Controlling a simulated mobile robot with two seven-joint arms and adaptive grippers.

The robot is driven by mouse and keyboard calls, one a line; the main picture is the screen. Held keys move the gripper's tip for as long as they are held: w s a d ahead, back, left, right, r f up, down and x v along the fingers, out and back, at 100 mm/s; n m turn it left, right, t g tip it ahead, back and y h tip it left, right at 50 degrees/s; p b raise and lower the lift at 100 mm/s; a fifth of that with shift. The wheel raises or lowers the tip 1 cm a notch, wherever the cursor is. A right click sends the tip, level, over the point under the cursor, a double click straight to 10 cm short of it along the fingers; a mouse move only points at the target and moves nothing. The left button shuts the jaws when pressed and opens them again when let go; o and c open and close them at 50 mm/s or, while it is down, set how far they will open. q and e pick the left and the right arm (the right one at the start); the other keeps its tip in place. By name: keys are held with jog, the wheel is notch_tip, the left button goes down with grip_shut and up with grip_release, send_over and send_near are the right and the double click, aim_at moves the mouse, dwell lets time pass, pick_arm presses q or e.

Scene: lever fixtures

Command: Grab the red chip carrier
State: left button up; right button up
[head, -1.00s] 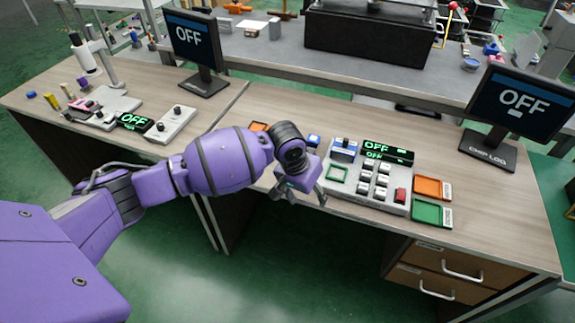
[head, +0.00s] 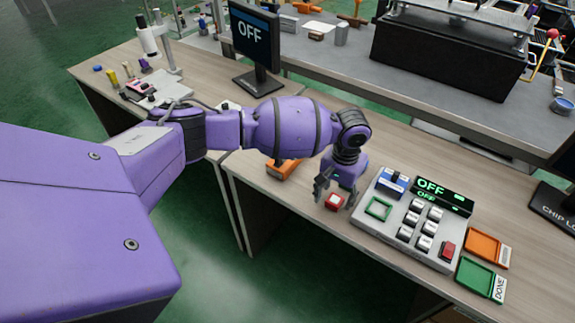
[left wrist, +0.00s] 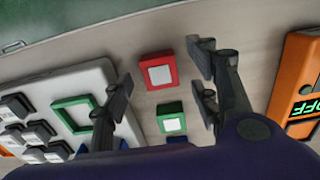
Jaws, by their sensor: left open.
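The red chip carrier (head: 333,202) is a small square red frame with a pale centre. It lies on the wooden desk, left of the button panel. In the left wrist view the red carrier (left wrist: 157,70) lies between and slightly beyond the fingers. My left gripper (head: 336,193) is open just above and behind it, pointing down, with nothing held. The left wrist view also shows the left gripper (left wrist: 160,82) with its fingers spread. A green chip carrier (left wrist: 170,118) lies beside the red one, closer to the palm. My right gripper is out of view.
The grey button panel (head: 408,228) with a green frame and OFF display stands close right of the gripper. An orange device (head: 283,169) stands left. Orange (head: 487,248) and green (head: 480,279) trays lie farther right. The desk's front edge is near.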

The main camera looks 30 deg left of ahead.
pick_arm(q)
jog(key=shift+f, duration=0.45)
jog(key=c, duration=0.8)
jog(key=shift+c, duration=1)
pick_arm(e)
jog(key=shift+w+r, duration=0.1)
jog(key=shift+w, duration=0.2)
